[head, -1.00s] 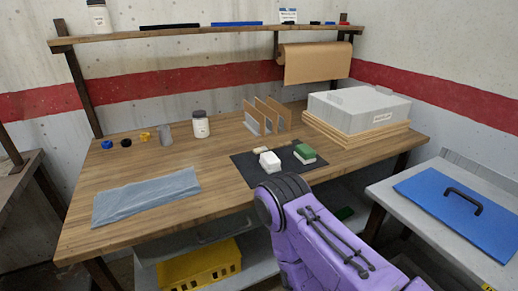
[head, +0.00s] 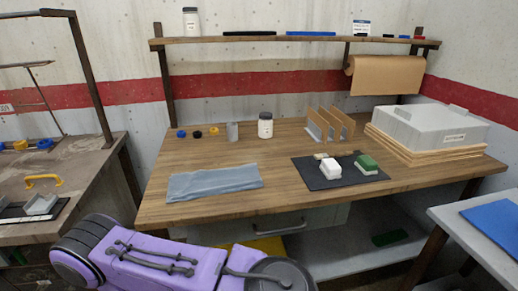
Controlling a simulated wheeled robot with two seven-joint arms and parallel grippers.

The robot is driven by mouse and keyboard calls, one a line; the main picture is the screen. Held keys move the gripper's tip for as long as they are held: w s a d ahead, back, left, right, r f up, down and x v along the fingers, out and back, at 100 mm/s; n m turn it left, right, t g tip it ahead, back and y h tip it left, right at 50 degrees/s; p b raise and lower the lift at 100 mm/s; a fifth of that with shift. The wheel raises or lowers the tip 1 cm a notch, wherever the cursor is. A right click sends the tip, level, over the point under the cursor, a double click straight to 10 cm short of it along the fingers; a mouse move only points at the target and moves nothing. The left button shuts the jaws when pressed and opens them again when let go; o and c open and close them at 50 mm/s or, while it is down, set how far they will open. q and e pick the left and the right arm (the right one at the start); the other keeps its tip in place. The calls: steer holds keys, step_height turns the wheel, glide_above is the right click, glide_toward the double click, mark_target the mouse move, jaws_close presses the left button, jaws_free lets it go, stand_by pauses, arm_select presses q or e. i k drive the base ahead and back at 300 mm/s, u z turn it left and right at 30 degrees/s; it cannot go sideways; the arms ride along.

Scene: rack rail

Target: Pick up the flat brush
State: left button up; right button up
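I cannot clearly make out a flat brush in the head view. A dark mat (head: 312,180) on the wooden workbench holds a white block (head: 331,169), a green-topped block (head: 366,165) and a small tan piece (head: 321,155); these are too small to tell whether one is a brush. Neither gripper shows. A purple arm link of mine crosses the bottom left, in front of the bench and apart from the mat.
The wooden bench (head: 225,211) also carries a grey cloth (head: 214,183), a lidded jar (head: 265,127), upright dividers (head: 330,125) and a grey case (head: 432,127) on boards. A dark table (head: 75,165) stands left, a grey one (head: 480,228) right. The bench front is clear.

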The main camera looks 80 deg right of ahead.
mark_target(322, 156)
steer(key=u, duration=0.2)
steer(key=k, duration=1.1)
steer(key=z, duration=1.3)
